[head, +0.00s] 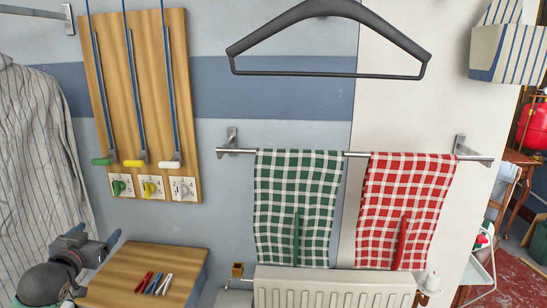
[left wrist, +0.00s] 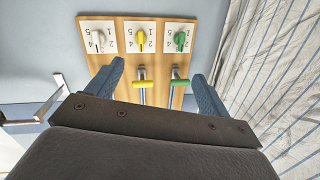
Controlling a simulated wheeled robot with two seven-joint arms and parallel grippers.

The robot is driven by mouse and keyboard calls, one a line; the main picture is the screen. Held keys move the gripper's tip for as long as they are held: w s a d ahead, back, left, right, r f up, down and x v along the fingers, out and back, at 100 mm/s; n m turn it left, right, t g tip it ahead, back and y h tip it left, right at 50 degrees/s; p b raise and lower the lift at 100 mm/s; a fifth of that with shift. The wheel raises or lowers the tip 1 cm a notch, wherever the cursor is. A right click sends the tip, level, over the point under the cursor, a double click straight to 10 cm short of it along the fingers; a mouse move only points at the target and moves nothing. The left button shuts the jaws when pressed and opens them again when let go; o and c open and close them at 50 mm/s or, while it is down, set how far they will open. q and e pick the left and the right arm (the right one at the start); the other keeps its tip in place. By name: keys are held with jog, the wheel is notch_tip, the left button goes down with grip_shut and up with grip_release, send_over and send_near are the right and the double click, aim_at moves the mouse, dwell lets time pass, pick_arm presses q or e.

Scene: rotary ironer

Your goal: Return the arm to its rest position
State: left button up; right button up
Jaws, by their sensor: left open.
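My left gripper (head: 98,234) is at the lower left of the head view, over the left end of a small wooden table top (head: 130,262). In the left wrist view its two blue-grey fingers (left wrist: 158,72) stand wide apart with nothing between them. The gripper is apart from the wooden wall board (head: 143,95) above it. In the wrist view the board shows upside down, with the green handle (left wrist: 180,82) and yellow handle (left wrist: 143,84) beyond the fingers. The white handle (head: 169,164) shows only in the head view. My right gripper is in neither view.
Coloured pens (head: 155,284) lie on the table top. A striped shirt (head: 40,150) hangs at the left. Green (head: 296,200) and red (head: 405,205) checked towels hang on a rail above a radiator (head: 335,290). A black hanger (head: 328,40) is above. Wall space between board and towels is clear.

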pick_arm(q)
jog(key=s+d+f+g, duration=0.4)
jog(key=s+d+f, duration=0.2)
jog(key=f, duration=0.4)
jog(key=s+d+f+m+g, duration=0.1)
jog(key=s+d+f+g, duration=0.2)
jog(key=s+d+f, duration=0.5)
jog(key=s+d+f+g, duration=0.4)
jog(key=d+f, duration=0.1)
jog(key=f, duration=0.6)
jog(key=s+d+f+g+h+p, duration=0.1)
jog(key=s+d+f, duration=0.3)
jog(key=s, duration=0.5)
jog(key=s+d+f+g+h, duration=0.2)
jog(key=s+d+f, duration=0.3)
jog(key=s+d, duration=0.4)
jog(key=shift+g+p, duration=0.4)
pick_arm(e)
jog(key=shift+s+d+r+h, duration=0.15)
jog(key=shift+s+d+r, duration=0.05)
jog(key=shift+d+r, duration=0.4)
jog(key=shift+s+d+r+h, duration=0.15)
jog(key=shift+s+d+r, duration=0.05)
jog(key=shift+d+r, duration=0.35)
pick_arm(q)
jog(key=shift+s, duration=0.1)
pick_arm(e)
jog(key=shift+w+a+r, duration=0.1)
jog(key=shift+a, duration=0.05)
